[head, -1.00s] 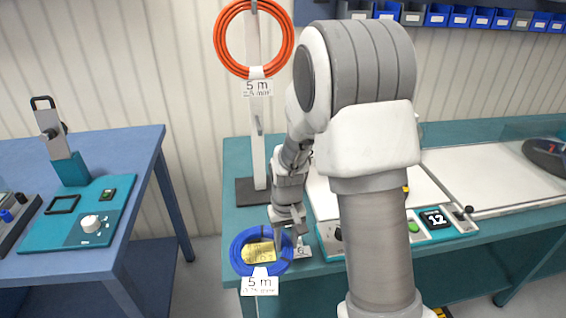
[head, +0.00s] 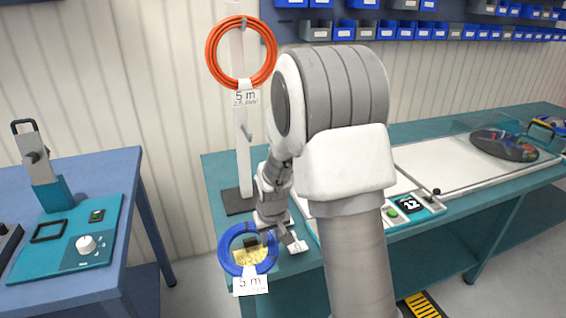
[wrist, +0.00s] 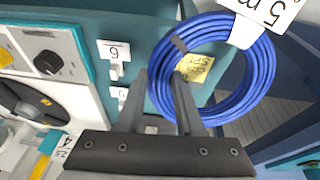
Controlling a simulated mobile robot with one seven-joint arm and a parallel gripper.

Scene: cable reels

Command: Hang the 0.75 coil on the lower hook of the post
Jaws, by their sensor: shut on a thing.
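The blue coil (head: 224,256) is at the front left corner of the teal bench, with a white "5 m" tag (head: 251,285) whose smaller print is blurred. My gripper (head: 277,237) is shut on the right side of its ring. In the wrist view, the fingers (wrist: 161,84) pinch the near side of the coil (wrist: 265,75). Whether the coil is fully clear of the bench is hard to tell. The white post (head: 243,170) stands behind it on a dark base. Its lower hook (head: 246,133) is empty. An orange coil (head: 212,55) hangs on the upper hook.
A yellow note (head: 252,258) shows through the ring. Small numbered cards (wrist: 114,50) stand beside the coil. A control panel (head: 412,204) is on the bench to the right. A blue table (head: 100,160) with a teal device stands left, across a gap.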

